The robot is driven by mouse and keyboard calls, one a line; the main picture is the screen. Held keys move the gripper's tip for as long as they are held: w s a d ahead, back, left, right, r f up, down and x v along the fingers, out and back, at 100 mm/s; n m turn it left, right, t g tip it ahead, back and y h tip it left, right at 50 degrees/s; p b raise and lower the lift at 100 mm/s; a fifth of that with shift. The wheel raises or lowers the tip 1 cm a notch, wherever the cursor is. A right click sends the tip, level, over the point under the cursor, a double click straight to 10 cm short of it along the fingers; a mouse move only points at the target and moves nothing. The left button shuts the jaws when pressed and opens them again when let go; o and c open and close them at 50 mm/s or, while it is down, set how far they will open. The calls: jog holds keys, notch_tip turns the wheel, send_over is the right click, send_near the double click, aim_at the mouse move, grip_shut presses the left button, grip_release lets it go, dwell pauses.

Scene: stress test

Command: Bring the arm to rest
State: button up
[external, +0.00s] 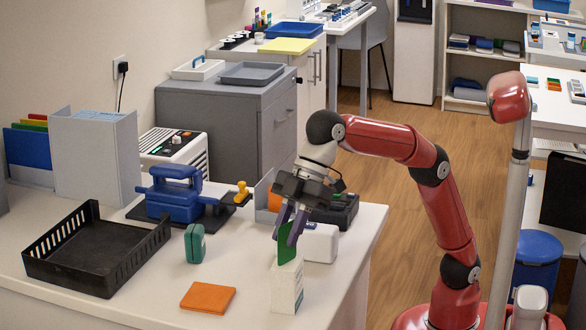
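My red arm reaches in from the right over the white counter. My gripper (285,237) points down above a white box (287,286) near the counter's front right. A green flat piece (286,250) stands upright at the top of the white box, its lower part hidden. My two fingers are apart, one on each side of the green piece's upper part. I cannot tell whether they press on it or stand clear of it.
A black slotted tray (95,262), an orange block (208,297), a dark green block (194,243) and a blue device (174,192) stand to the left. A white case (320,243) is close behind the white box. Free air lies above the counter.

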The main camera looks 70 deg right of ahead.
jog(key=shift+a+f, duration=0.15)
jog(key=shift+a, duration=0.05)
jog(key=shift+r+p, duration=0.6)
jog(key=shift+r, duration=0.4)
